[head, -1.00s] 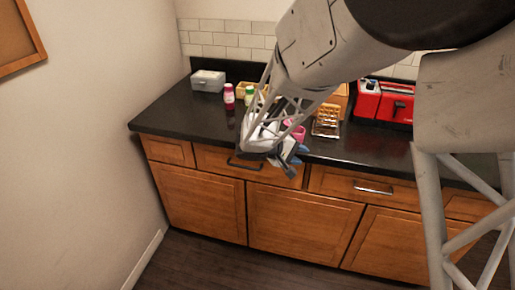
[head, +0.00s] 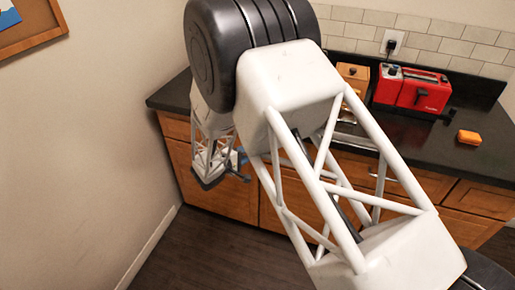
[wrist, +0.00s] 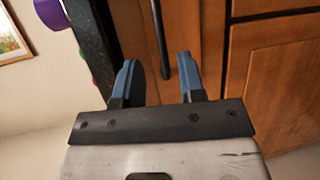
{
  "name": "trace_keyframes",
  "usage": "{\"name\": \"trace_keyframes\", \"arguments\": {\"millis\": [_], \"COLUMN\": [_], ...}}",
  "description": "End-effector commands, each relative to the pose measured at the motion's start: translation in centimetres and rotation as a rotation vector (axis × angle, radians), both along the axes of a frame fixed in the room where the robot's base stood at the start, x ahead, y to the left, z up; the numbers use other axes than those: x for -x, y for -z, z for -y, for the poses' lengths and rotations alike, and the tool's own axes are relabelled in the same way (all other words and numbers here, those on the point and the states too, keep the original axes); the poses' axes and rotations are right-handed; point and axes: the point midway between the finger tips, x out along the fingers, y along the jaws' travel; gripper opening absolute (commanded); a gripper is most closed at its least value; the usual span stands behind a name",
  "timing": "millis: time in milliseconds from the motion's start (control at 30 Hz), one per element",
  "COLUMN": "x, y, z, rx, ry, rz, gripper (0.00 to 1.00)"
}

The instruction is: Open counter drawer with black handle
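The counter drawer (wrist: 208,40) is a brown wooden panel in the wrist view. Its black handle (wrist: 160,35) is a thin dark bar running down from the top edge. My gripper (wrist: 157,62) is open, with its two blue fingers spread on either side of the bar in the picture. I cannot tell whether they touch it. In the head view my gripper (head: 236,160) is partly seen by its blue fingers, low in front of the cabinet. My own arm hides the black handle there. I see no clear gap showing the drawer pulled out.
The dark counter (head: 440,142) runs along the wall. A red toaster (head: 420,92), a wooden block (head: 352,75) and an orange item (head: 469,137) stand on it. Other cabinet fronts (wrist: 285,85) adjoin the drawer. The dark floor (head: 190,250) ahead is free.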

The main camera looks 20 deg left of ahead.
Motion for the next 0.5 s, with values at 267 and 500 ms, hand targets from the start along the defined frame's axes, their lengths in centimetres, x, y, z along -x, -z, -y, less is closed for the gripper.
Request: {"name": "trace_keyframes", "arguments": {"millis": [267,500], "x": [-0.03,-0.74], "y": [0.0,0.18], "z": [0.07,0.43], "rx": [0.0,0.0], "ry": [0.001,0.003], "rz": [-0.001,-0.002], "gripper": [0.37,0.37]}}
